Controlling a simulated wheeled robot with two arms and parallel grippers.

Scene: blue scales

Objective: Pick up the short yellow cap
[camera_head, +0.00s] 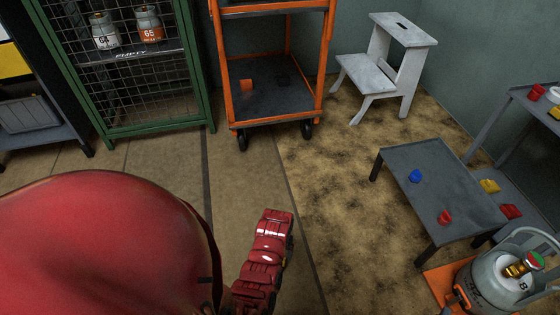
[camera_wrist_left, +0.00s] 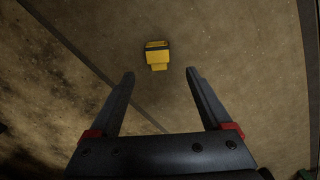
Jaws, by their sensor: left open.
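A short yellow cap (camera_wrist_left: 156,56) lies on the brown floor in the left wrist view, with a dark band along its far edge. My left gripper (camera_wrist_left: 160,72) is open and empty. Its two fingers point toward the cap, which shows between and just beyond the fingertips, touching neither. How far the gripper is above the floor I cannot tell. In the head view this cap and the left fingers do not show; red parts of my own body cover the lower left. My right gripper is not in view.
A grey table (camera_head: 440,190) holds a blue piece (camera_head: 415,176) and a red piece (camera_head: 445,217). Another yellow piece (camera_head: 490,186) is on a shelf at right. An orange cart (camera_head: 270,85), a step stool (camera_head: 385,70) and a gas cylinder (camera_head: 497,280) stand around. Floor near the cap is clear.

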